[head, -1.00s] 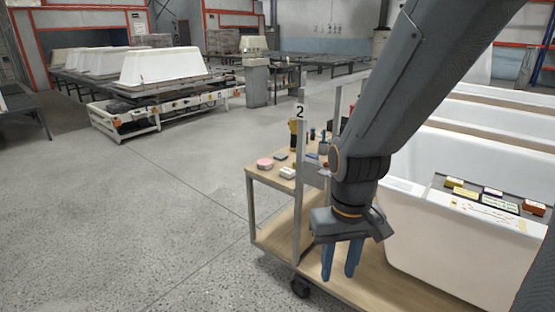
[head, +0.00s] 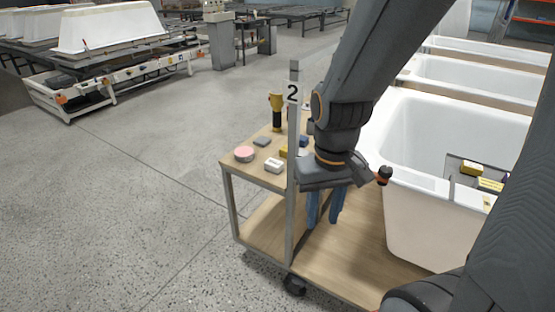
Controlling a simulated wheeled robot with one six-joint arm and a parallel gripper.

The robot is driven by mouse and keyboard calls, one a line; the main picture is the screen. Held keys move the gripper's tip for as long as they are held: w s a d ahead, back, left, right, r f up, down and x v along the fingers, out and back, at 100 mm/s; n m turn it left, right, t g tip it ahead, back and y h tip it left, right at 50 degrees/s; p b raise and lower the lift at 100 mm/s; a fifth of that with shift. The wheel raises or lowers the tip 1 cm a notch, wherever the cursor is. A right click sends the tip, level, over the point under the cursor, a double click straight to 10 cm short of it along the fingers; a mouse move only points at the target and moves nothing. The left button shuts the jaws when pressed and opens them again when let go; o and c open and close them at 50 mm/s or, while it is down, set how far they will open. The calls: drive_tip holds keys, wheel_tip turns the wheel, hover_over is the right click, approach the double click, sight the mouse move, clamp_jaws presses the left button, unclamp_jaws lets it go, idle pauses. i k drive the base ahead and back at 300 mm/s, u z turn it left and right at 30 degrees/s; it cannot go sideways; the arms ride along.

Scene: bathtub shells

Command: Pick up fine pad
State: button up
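No fine pad can be told for certain by its look. A tray (head: 455,172) at the tub holds a yellow block (head: 471,168) and labels, partly hidden by my arm. A small dark grey flat block (head: 262,141), a white block (head: 273,165) and a pink round disc (head: 244,154) lie on the wooden cart top (head: 234,164). My gripper (head: 324,222) has two blue fingers pointing down with a gap between them. It is open and empty, to the right of the cart's post and left of the near tub.
A grey post (head: 292,190) marked 2 stands at the cart. A yellow and black tool (head: 276,112) stands behind the blocks. The near white tub (head: 425,225) sits on the cart's wooden deck (head: 345,250). Grey floor (head: 130,220) to the left is clear.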

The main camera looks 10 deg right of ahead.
sight(275, 166)
drive_tip(key=z, duration=0.2)
drive_tip(key=k, duration=0.35)
drive_tip(key=u, duration=1.7)
drive_tip(key=i, duration=0.8)
drive_tip(key=z, duration=0.9)
drive_tip(key=i, duration=0.9)
drive_tip(key=z, duration=0.95)
